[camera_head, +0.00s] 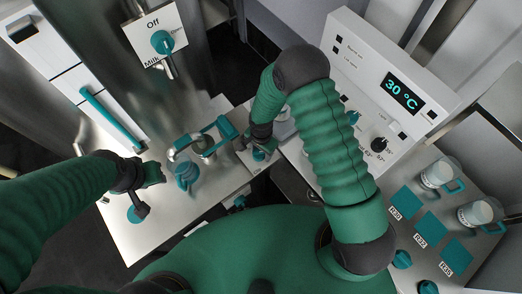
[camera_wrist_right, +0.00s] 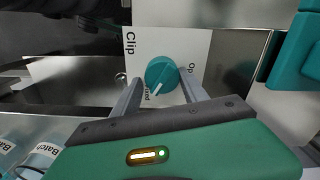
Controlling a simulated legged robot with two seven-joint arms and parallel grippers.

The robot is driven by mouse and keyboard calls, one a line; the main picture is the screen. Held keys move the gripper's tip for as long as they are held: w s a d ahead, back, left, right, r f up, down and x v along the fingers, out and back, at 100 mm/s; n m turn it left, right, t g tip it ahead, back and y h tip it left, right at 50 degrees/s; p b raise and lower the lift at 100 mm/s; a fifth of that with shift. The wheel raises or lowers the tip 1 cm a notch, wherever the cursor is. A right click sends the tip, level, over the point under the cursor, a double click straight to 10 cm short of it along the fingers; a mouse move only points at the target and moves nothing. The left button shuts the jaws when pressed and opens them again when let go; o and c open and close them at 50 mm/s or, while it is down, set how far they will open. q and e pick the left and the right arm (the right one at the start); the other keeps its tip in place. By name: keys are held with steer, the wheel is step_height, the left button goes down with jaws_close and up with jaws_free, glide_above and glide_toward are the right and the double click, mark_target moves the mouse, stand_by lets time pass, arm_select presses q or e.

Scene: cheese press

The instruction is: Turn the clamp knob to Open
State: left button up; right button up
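The clamp knob (camera_wrist_right: 161,73) is a round teal dial with a white pointer line, on a white plate (camera_wrist_right: 187,42) marked "Clip" in the right wrist view. A word beginning "Op" is at its right and a small, hard-to-read word at its lower left. The pointer slants to the lower left, toward that small word. My right gripper (camera_wrist_right: 161,92) is open, with one finger on each side of the knob; contact is unclear. In the head view my right gripper (camera_head: 261,146) reaches down beside the press. My left gripper (camera_head: 145,188) is over the metal table; its fingers are unclear.
A clear jug with a teal handle (camera_head: 184,173) stands on the metal table (camera_head: 185,218) between the grippers. A "Milk" dial (camera_head: 162,41) marked Off is at upper left.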

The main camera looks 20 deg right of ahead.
steer(key=shift+a, duration=0.1)
steer(key=shift+c, duration=1.3)
steer(key=shift+a, duration=0.65)
steer(key=c, duration=0.7)
steer(key=shift+d, duration=0.3)
arm_select(q)
steer(key=shift+a+f, duration=0.1)
steer(key=shift+a, duration=0.3)
steer(key=shift+a, duration=0.15)
arm_select(e)
steer(key=shift+a, duration=0.15)
